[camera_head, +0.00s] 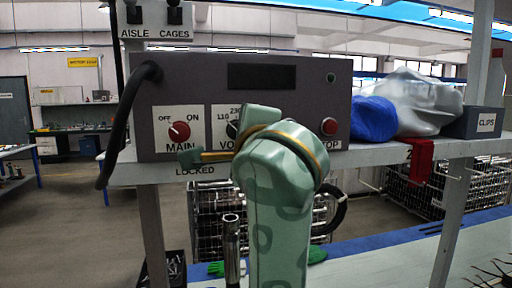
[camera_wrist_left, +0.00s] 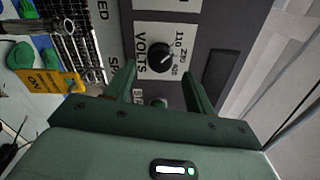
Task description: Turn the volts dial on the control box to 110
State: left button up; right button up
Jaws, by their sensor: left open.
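The dark grey control box (camera_head: 165,88) stands on a shelf. Its black volts dial (camera_head: 232,129) is partly covered by my arm in the head view. In the left wrist view the round volts dial (camera_wrist_left: 161,60) shows beside the labels 110, 230 and 420. Its pale pointer slants toward the labels, but I cannot tell exactly which mark it meets. My left gripper (camera_wrist_left: 158,70) is open, with one finger on each side of the dial in that picture and nothing visibly held. Whether a finger touches the dial is unclear. My right gripper is not in view.
The red main knob (camera_head: 179,131) is left of the dial and the red stop button (camera_head: 328,127) is to its right. A black cable (camera_head: 124,115) loops off the box's left side. A blue bag (camera_head: 372,118) and a clips box (camera_head: 484,122) sit on the shelf at right.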

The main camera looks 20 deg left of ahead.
pick_arm(q)
jog(key=p+v, duration=0.2)
jog(key=v, duration=1)
